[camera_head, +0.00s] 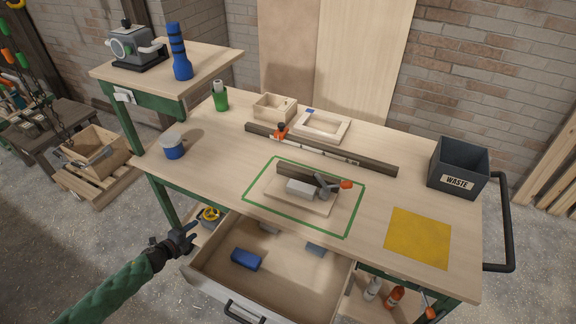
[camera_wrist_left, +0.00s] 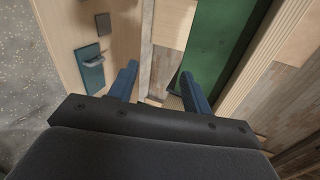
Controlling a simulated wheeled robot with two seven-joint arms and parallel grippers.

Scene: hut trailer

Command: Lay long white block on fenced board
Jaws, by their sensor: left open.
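The fenced board (camera_head: 323,204) lies inside a green outline on the workbench, with a dark fence (camera_head: 292,170) along its back. A pale grey block (camera_head: 300,189) lies on the board in front of the fence, beside an orange-handled clamp (camera_head: 330,187). I cannot tell whether this is the long white block; no other long white block is plain to see. My left gripper (camera_head: 184,238) is open and empty, left of the open drawer and below the bench top. Its two blue fingers (camera_wrist_left: 160,88) stand apart in the left wrist view. My right gripper is out of view.
The open drawer (camera_head: 210,262) holds a blue block (camera_head: 246,259) and a grey-blue one (camera_head: 315,249). A long dark rail (camera_head: 350,161) lies behind the board. A yellow mat (camera_head: 418,238) and waste bin (camera_head: 458,167) are at right.

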